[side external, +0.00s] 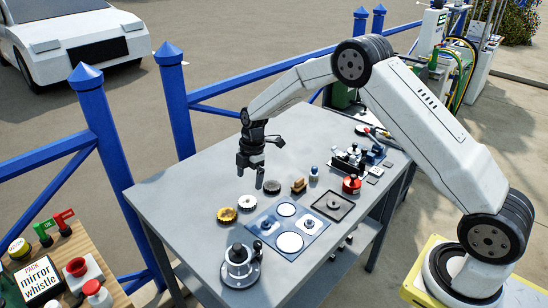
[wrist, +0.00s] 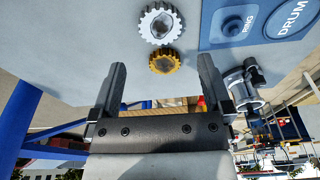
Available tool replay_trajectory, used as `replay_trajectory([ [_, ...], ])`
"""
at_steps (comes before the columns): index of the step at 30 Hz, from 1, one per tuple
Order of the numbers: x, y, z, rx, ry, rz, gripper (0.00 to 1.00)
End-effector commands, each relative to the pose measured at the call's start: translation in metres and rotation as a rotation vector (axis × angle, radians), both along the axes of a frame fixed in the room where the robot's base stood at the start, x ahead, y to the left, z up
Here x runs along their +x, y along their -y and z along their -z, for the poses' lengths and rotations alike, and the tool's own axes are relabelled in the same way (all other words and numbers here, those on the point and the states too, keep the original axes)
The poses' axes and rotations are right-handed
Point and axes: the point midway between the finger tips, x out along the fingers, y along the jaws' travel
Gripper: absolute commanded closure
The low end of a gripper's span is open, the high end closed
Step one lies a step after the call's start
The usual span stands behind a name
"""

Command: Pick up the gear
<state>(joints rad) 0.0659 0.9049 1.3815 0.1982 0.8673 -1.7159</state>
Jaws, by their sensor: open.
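My gripper (side external: 251,178) points down above the table, clear of both gears. Its two fingers (wrist: 162,68) are spread wide, and nothing is held between them.
A blue mat (side external: 266,239) with white circles lies to the front right. A round metal fixture (side external: 241,268) stands at the table's front.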

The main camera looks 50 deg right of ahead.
Motion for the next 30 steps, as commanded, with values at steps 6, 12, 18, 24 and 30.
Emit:
replay_trajectory([
  [6,0.000,-0.002,0.014,0.000,-0.001,0.001,0.00],
  [12,0.000,-0.004,0.025,0.000,0.000,0.002,0.00],
  [18,0.000,-0.004,0.027,-0.001,0.000,0.002,0.00],
  [24,0.000,-0.007,0.043,-0.001,-0.002,0.002,0.00],
  [30,0.000,-0.010,0.065,-0.001,-0.002,0.002,0.00],
])
